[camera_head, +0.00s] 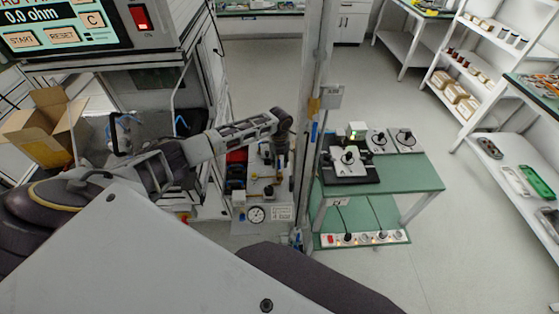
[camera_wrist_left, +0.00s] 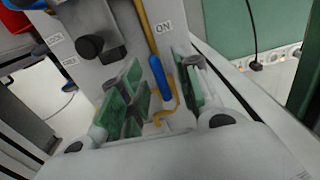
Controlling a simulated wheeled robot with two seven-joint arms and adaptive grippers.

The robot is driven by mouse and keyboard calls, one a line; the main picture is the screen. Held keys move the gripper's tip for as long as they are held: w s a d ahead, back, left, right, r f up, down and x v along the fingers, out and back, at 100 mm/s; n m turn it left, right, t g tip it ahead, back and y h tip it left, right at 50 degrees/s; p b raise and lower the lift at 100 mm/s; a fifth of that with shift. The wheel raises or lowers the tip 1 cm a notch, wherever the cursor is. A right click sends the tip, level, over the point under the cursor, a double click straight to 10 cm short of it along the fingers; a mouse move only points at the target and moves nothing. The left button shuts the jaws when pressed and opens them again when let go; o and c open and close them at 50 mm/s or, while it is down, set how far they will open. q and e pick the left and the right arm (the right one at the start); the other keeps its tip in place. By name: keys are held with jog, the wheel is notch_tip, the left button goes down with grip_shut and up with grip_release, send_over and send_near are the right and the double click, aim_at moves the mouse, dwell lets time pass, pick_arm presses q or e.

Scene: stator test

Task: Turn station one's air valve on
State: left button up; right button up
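The air valve's blue handle (camera_wrist_left: 162,78) shows in the left wrist view on a pale panel (camera_wrist_left: 105,14), beside a yellow line and below and left of an "ON" label (camera_wrist_left: 163,25). My left gripper (camera_wrist_left: 160,90) is open, its green-padded fingers on either side of the blue handle. I cannot tell whether a pad touches it. In the head view my left gripper (camera_head: 281,150) points down over the station panel (camera_head: 239,198), which carries a pressure gauge (camera_head: 256,214). The arm and gripper cover part of the panel there. My right gripper is not in view.
A vertical post (camera_head: 312,75) stands just right of my left gripper. Beyond it is a green table (camera_head: 410,180) with devices, and a power strip (camera_head: 360,239) below. A black knob (camera_wrist_left: 90,46) sits left of the handle. A cardboard box (camera_head: 45,130) is at the left.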

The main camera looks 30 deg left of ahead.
aim_at(279, 163)
pick_arm(q)
notch_tip(279, 163, up, 12)
dwell(1.0)
dwell(0.6)
